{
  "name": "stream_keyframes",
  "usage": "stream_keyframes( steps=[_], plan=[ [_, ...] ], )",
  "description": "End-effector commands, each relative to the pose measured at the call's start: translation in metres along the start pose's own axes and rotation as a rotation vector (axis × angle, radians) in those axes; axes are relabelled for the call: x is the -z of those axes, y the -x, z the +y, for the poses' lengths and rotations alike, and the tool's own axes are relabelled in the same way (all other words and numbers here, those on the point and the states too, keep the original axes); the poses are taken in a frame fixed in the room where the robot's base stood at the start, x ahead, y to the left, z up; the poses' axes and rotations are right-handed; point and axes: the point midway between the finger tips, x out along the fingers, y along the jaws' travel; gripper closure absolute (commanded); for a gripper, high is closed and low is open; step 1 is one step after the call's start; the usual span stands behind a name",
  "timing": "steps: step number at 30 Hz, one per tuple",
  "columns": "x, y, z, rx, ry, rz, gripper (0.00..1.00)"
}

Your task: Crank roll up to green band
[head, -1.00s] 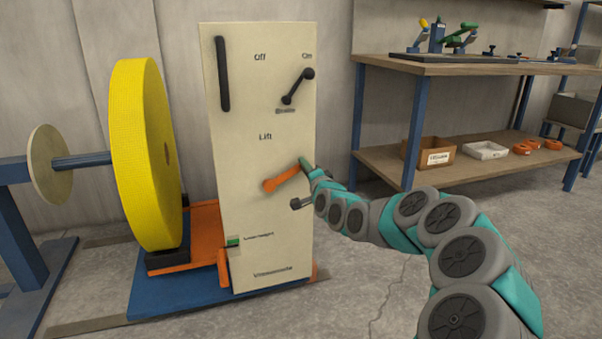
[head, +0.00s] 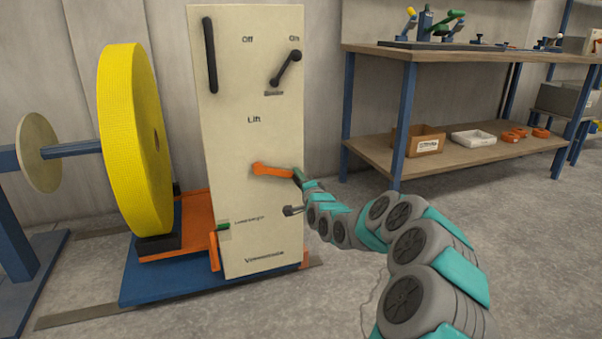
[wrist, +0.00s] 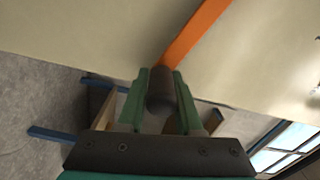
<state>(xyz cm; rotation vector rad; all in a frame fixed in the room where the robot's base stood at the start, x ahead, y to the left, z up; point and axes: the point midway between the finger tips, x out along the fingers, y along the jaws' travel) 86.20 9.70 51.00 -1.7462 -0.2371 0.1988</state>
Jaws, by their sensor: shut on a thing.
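The large yellow roll (head: 135,140) stands upright at the left, over the orange lift frame (head: 200,222). The cream cabinet (head: 225,130) beside it is marked "Lift" above an orange crank (head: 272,170). The crank arm points right and slightly down. A small green band (head: 223,227) shows on the cabinet's lower left edge, with an orange upright part (head: 214,250) just below it. My gripper (head: 299,176) is shut on the crank's dark handle (wrist: 160,92); in the wrist view both green fingers flank it, and the orange crank arm (wrist: 197,35) runs up right.
A black lever (head: 286,68) sits above, near "On", and a grey knob (head: 292,211) below the crank. A wooden workbench (head: 470,160) with boxes stands at the right. The floor between is clear.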

Motion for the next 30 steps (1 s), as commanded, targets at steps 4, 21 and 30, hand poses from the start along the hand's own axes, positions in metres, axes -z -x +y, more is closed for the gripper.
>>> stream_keyframes(
  steps=[4, 21, 30],
  plan=[
    [-0.016, 0.000, 0.013, -0.016, 0.007, -0.022, 1.00],
    [-0.024, -0.001, 0.014, -0.011, 0.012, -0.030, 1.00],
    [-0.020, -0.001, 0.012, -0.007, 0.011, -0.024, 0.39]
  ],
)
